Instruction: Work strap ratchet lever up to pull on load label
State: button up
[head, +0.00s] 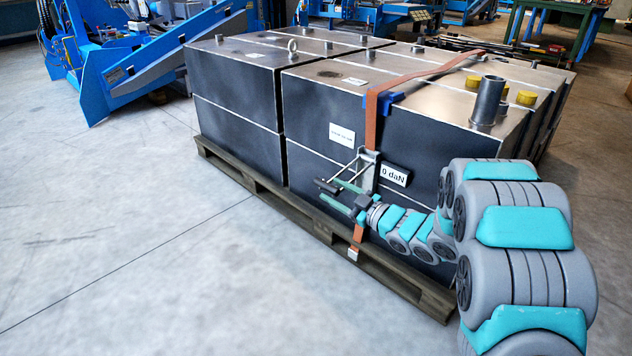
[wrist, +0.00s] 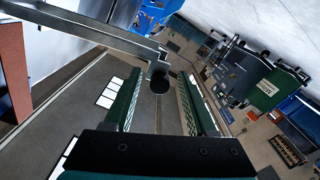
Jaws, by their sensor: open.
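An orange strap (head: 371,118) runs over the dark metal load and down its near side. Its metal ratchet (head: 368,165) hangs there, with the lever (head: 343,170) reaching out to the left and slightly down to a dark grip. The load label (head: 394,175) beside the ratchet reads "0 daN". My gripper (head: 331,190) is open at the lever's outer end. In the wrist view the lever (wrist: 95,35) comes in from upper left, and its dark round grip end (wrist: 159,80) shows between my two green fingers, with gaps on both sides. Contact is not visible.
The load's dark tanks (head: 235,85) stand on a wooden pallet (head: 255,203), whose edge runs below my gripper. Blue corner protectors (head: 378,104) sit under the strap. The floor to the left is clear. Blue machinery (head: 165,45) stands behind.

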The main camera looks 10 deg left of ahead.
aim_at(316, 183)
jog(key=x, duration=0.6)
jog(key=shift+w+a, duration=0.25)
grip_shut()
jog(key=shift+f, duration=0.1)
jog(key=shift+s+a, duration=0.15)
jog(key=shift+a, duration=0.05)
dwell(0.9)
